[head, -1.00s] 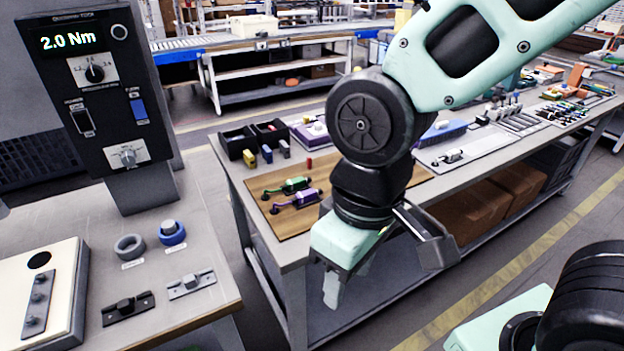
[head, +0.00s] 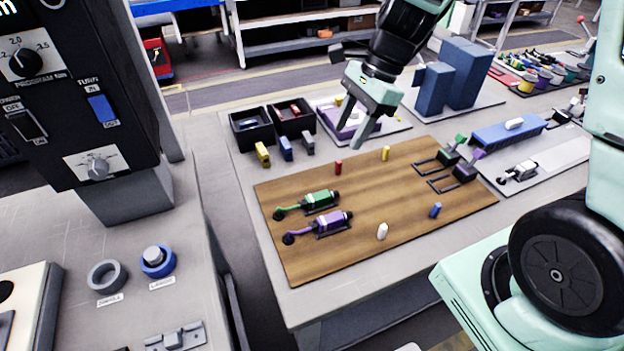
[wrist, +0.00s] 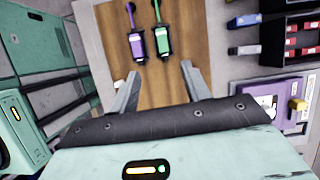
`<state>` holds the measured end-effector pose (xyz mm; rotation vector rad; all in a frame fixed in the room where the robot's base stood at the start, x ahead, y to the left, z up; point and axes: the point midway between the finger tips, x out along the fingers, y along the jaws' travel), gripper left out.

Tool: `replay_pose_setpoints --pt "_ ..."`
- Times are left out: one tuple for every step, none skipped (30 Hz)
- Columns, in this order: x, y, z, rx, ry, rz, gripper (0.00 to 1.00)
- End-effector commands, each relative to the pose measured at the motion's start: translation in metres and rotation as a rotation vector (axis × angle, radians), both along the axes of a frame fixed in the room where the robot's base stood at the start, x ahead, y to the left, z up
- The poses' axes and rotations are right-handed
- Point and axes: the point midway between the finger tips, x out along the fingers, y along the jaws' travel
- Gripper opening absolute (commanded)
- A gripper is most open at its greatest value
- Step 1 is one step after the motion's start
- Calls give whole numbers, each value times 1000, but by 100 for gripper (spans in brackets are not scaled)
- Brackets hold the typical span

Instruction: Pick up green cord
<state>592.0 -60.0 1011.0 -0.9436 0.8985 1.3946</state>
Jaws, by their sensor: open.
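The green cord (head: 291,210) is a short green strand on the left end of a green device (head: 321,199) lying on a brown wooden board (head: 375,205). A dark round end shows at the cord's left tip. In the wrist view the cord (wrist: 157,12) runs up from the green device (wrist: 163,42) to the top edge, where it is cut off. My gripper (head: 352,130) is open and empty, above and behind the board, away from the cord. In the wrist view its two fingers (wrist: 160,68) are apart, with the green device beyond them.
A purple device (head: 334,222) with a purple cord lies just in front of the green one. Small coloured cylinders stand on the board. Black bins (head: 251,130) are behind left, blue blocks (head: 466,72) behind right. A control panel (head: 75,90) stands at left.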

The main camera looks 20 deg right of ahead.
Motion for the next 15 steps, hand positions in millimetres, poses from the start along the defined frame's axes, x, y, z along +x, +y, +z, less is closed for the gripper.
replay_pose_setpoints --pt "2 -3 -2 3 8 -26 47" --pt "3 -3 -4 4 10 -35 47" --pt "3 -3 -7 5 13 -41 47" --pt "3 -1 -10 6 14 -42 47" --pt "3 0 -15 6 15 -41 47" --pt "2 3 -21 5 16 -41 47" --pt "2 5 -27 6 18 -40 47" --pt "2 8 -33 5 17 -40 47" --pt "2 11 -41 6 17 -39 47" --pt "2 14 -47 5 17 -39 47" --pt "1 16 -53 5 17 -38 47" --pt "2 19 -61 6 16 -39 47" --pt "2 22 -67 5 16 -38 47" --pt "1 24 -72 5 17 -38 47" --pt "2 27 -80 5 16 -38 47"
